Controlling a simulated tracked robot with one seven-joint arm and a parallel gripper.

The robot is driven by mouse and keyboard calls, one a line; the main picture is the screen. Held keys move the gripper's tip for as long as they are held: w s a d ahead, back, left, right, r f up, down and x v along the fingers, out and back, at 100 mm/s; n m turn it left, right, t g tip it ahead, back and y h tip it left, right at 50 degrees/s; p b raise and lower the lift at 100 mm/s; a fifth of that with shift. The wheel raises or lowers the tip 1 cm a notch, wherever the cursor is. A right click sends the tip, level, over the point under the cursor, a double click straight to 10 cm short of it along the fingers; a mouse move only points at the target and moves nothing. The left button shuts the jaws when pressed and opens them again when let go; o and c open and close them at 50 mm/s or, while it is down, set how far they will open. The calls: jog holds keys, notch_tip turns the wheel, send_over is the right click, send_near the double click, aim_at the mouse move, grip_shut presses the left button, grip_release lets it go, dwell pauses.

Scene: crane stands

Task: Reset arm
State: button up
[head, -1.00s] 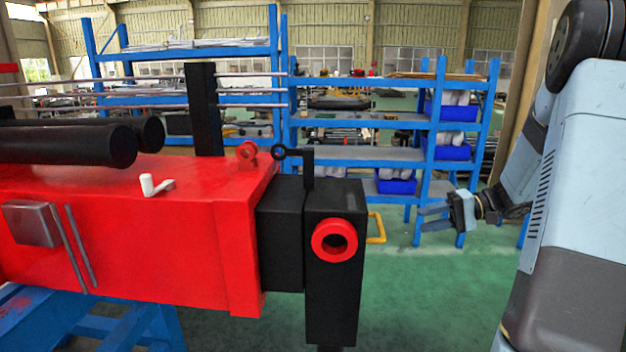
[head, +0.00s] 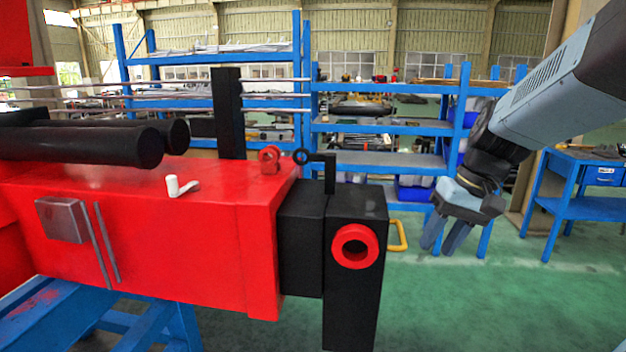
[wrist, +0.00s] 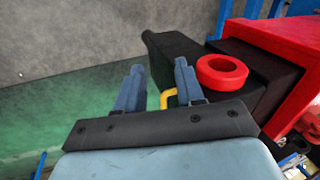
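My gripper (head: 446,240) hangs in the right half of the head view, pointing down with its two fingers apart. It is open and empty. It also shows in the wrist view (wrist: 158,88), with a clear gap between the fingers. The gripper is to the right of the black end block (head: 354,300) of the red crane beam and apart from it in the head view. A red ring (head: 354,246) sits on that block. A yellow handle (head: 398,236) sticks out behind the block. In the wrist view the yellow handle (wrist: 167,98) appears between the fingers.
The red beam (head: 150,235) rests on a blue stand (head: 110,325) at left. Blue shelves (head: 385,128) stand behind, and a blue table (head: 590,205) is at right. The green floor (head: 480,310) right of the block is clear.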

jog(key=s+r+t+h, duration=0.3)
jog(key=s+r+t, duration=0.1)
jog(key=s, duration=0.3)
jog(key=shift+s+d+t+h, duration=0.25)
jog(key=shift+t+h, duration=0.15)
jog(key=shift+t, duration=0.1)
jog(key=shift+a, duration=0.1)
